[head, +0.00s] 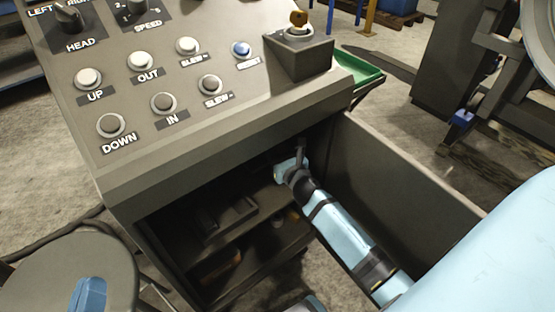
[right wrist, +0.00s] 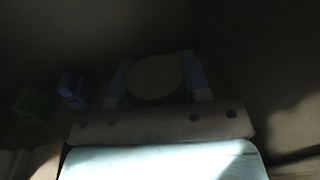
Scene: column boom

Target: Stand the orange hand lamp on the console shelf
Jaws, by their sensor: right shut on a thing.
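My right arm reaches in from the lower right of the head view, into the open bay under the console. Its gripper (head: 290,170) is at the back of the bay, in shadow beneath the panel. In the right wrist view the fingers (right wrist: 158,82) are shut on a dim round thing (right wrist: 154,77), whose colour is too dark to tell. No orange lamp shows clearly in either view. The console shelf (head: 240,220) is inside the bay, left of the gripper. I cannot tell whether the held thing touches anything. My left gripper is not in clear view.
A dark box-like thing (head: 222,213) lies on the shelf. The bay's side wall (head: 395,175) stands right of my arm. The sloped control panel (head: 135,125) overhangs the bay. A round stool (head: 60,270) with a blue thing (head: 88,295) stands at lower left. Small green (right wrist: 33,103) and blue (right wrist: 72,88) things show dimly.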

